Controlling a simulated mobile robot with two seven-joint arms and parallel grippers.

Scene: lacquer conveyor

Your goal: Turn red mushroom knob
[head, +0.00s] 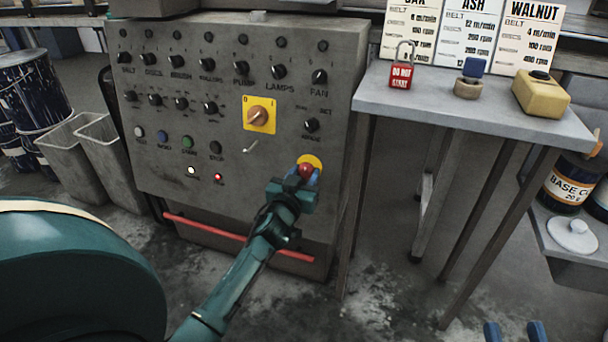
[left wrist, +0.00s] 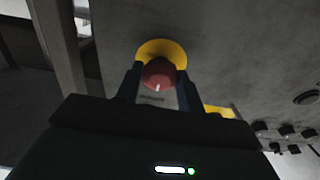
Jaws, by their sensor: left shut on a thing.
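The red mushroom knob (head: 305,170) sits on a yellow round plate (head: 312,160) at the lower right of the grey control panel (head: 180,85). My left gripper (head: 306,178) reaches up to it from below and is shut on the knob. In the left wrist view, the knob (left wrist: 158,74) shows a small white mark and lies between the two dark fingers, with the yellow plate (left wrist: 162,50) behind it. My right gripper (head: 514,331) shows only as two blue fingertips at the bottom right edge, apart with nothing between them.
Several black knobs and coloured buttons cover the panel. A side table (head: 470,104) at right holds a red padlock (head: 401,77) and a yellow container (head: 540,94). A red bar (head: 238,237) runs along the panel's bottom.

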